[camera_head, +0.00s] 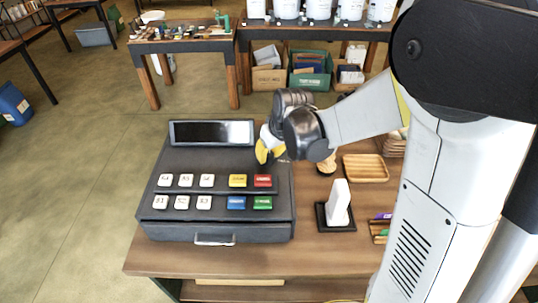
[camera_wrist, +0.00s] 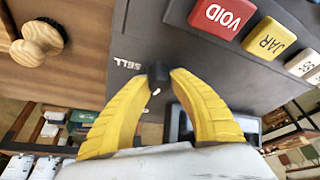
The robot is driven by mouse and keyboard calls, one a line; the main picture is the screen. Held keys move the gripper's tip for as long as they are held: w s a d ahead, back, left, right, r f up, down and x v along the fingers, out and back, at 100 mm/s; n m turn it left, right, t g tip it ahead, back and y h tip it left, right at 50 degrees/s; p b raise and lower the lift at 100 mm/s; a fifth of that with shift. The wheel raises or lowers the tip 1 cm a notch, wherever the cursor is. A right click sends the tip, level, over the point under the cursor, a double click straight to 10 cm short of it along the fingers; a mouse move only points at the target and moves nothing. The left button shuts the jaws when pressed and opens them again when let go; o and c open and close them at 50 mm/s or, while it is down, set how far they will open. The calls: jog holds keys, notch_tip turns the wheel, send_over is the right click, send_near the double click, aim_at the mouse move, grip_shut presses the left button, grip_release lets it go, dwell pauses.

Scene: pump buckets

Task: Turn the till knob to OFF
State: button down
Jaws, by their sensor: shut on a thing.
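The till (camera_head: 220,200) is a dark grey register on the wooden counter, with a black display and rows of coloured and white keys. My gripper (camera_head: 268,152) is at the till's upper right corner, beside the display. In the wrist view my gripper (camera_wrist: 158,76) has its two yellow fingers closed on the small black till knob (camera_wrist: 158,72). White lettering that reads SELL shows on the till next to the knob. The fingers cover part of the knob and its other markings. In the head view the knob is hidden behind my gripper.
A wooden tray (camera_head: 365,168) and a white upright object on a black base (camera_head: 338,205) stand right of the till. The red VOID key (camera_wrist: 222,15) and yellow JAR key (camera_wrist: 268,40) are near the fingers. A wooden-handled brush (camera_wrist: 38,42) lies beside the till.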

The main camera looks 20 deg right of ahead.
jog(key=shift+n+y, duration=0.4)
jog(key=shift+n, duration=0.8)
jog(key=shift+g, duration=0.3)
jog(key=c, duration=1.1)
grip_release()
jog(key=v, duration=1.2)
jog(key=shift+s+f, duration=0.1)
